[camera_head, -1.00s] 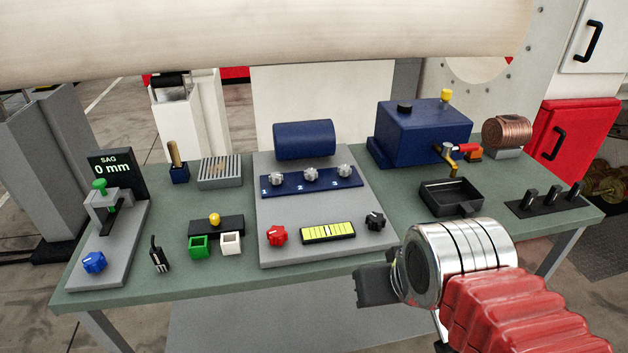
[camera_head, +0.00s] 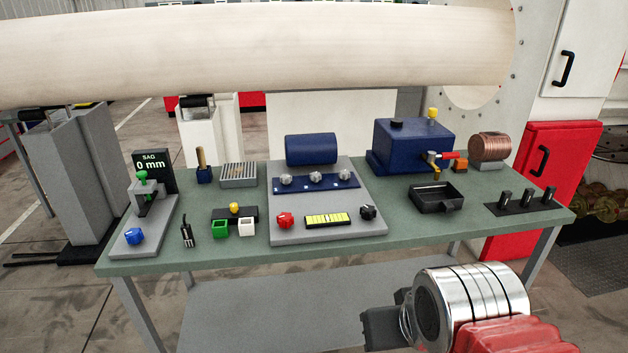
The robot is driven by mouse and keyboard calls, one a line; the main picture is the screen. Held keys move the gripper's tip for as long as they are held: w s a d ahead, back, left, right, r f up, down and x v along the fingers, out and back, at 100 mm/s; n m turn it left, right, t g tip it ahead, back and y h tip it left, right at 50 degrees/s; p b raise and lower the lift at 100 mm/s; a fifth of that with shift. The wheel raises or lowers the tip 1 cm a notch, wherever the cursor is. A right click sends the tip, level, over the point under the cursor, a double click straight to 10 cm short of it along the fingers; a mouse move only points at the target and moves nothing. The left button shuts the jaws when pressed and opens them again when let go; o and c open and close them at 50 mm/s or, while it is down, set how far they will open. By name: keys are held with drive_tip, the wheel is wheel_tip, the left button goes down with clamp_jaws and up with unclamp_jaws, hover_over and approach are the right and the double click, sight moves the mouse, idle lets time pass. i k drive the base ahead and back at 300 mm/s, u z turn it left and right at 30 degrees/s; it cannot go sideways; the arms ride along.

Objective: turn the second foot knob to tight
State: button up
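The second foot knob (camera_head: 316,178) is a small silver knob in the middle of a row of three on a dark blue strip (camera_head: 330,184). The first knob (camera_head: 287,180) is on its left and the third knob (camera_head: 345,176) on its right. The strip lies on a grey plate (camera_head: 296,202) in front of a blue cylinder (camera_head: 311,149). My gripper (camera_head: 378,328) is at the lower right, in front of the table's front edge and well apart from the knobs. Its dark fingers are seen from the side, and the gap between them does not show.
On the same plate are a red knob (camera_head: 285,220), a yellow level gauge (camera_head: 327,220) and a black knob (camera_head: 367,212). A black tray (camera_head: 437,197) and a blue box (camera_head: 413,147) stand to the right. A large pale roll (camera_head: 250,50) spans above the table.

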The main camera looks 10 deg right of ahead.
sight(315, 177)
drive_tip(key=z, duration=0.1)
drive_tip(key=k, duration=0.1)
drive_tip(key=u, duration=0.65)
drive_tip(key=i, duration=1.5)
drive_tip(key=u, duration=0.05)
